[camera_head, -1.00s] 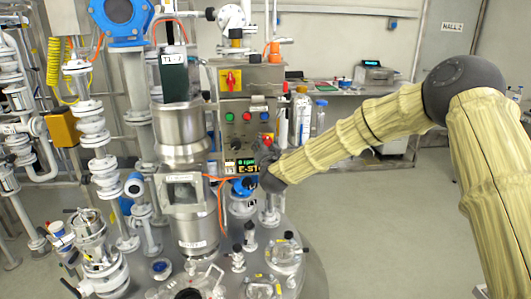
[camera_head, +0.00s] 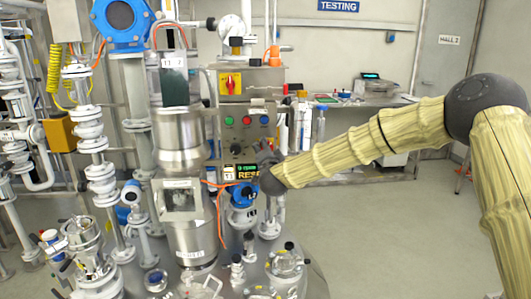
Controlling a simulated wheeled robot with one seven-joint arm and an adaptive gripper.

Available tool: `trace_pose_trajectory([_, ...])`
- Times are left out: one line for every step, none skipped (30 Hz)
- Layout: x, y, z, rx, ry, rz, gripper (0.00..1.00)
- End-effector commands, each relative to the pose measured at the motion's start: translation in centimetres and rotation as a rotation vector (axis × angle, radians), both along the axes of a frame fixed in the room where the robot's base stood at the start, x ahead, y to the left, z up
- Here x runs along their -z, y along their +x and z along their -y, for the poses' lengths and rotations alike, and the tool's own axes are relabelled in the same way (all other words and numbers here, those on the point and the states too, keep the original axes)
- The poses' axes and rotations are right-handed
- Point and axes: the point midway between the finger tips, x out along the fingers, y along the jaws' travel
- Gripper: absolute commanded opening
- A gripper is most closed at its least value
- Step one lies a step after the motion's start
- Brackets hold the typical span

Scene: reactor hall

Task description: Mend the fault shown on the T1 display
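The control box (camera_head: 232,104) stands behind the steel column. It has a red rotary switch on a yellow plate (camera_head: 230,83) above a row with a green button (camera_head: 229,120), a red button (camera_head: 246,120) and a blue button (camera_head: 264,119). Below them is a small dark display (camera_head: 240,172) with a green line over larger yellow letters that begin "RESE"; its right end is hidden by my arm. My gripper (camera_head: 266,154) is at the lower right of the box, beside the display and below the blue button. It is small and dark, and its fingers cannot be made out.
The steel column with a square window (camera_head: 180,200) stands left of the box. An orange cable (camera_head: 220,215) hangs below the display. Glass and metal fittings (camera_head: 285,265) stand on the vessel top in front. A bench (camera_head: 372,100) is at the back right. The floor at right is clear.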

Motion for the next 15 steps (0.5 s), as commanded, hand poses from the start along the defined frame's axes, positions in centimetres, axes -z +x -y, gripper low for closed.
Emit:
trace_pose_trajectory([0.04,0.02,0.07,0.001,0.0,-0.001,0.27])
trace_pose_trajectory([0.04,0.02,0.07,0.001,0.0,-0.001,0.27])
trace_pose_trajectory([0.04,0.02,0.07,0.001,0.0,-0.001,0.27])
trace_pose_trajectory([0.04,0.02,0.07,0.001,0.0,-0.001,0.27])
trace_pose_trajectory([0.04,0.02,0.07,0.001,0.0,0.0,0.27])
trace_pose_trajectory([0.04,0.02,0.07,0.001,0.0,0.0,0.27])
trace_pose_trajectory([0.04,0.02,0.07,0.001,-0.001,0.0,0.27])
trace_pose_trajectory([0.04,0.02,0.07,0.001,-0.001,0.0,0.56])
trace_pose_trajectory([0.04,0.02,0.07,0.001,-0.001,0.0,0.63])
trace_pose_trajectory([0.04,0.02,0.07,0.001,-0.001,0.0,0.69])
trace_pose_trajectory([0.03,0.02,0.07,0.001,-0.001,0.0,0.72])
trace_pose_trajectory([0.03,0.02,0.06,0.001,-0.001,0.0,0.72])
trace_pose_trajectory([0.03,0.02,0.06,0.001,-0.001,0.0,0.72])
trace_pose_trajectory([0.02,0.02,0.05,0.001,-0.001,-0.001,0.72])
trace_pose_trajectory([0.02,0.01,0.05,0.001,-0.001,-0.001,0.72])
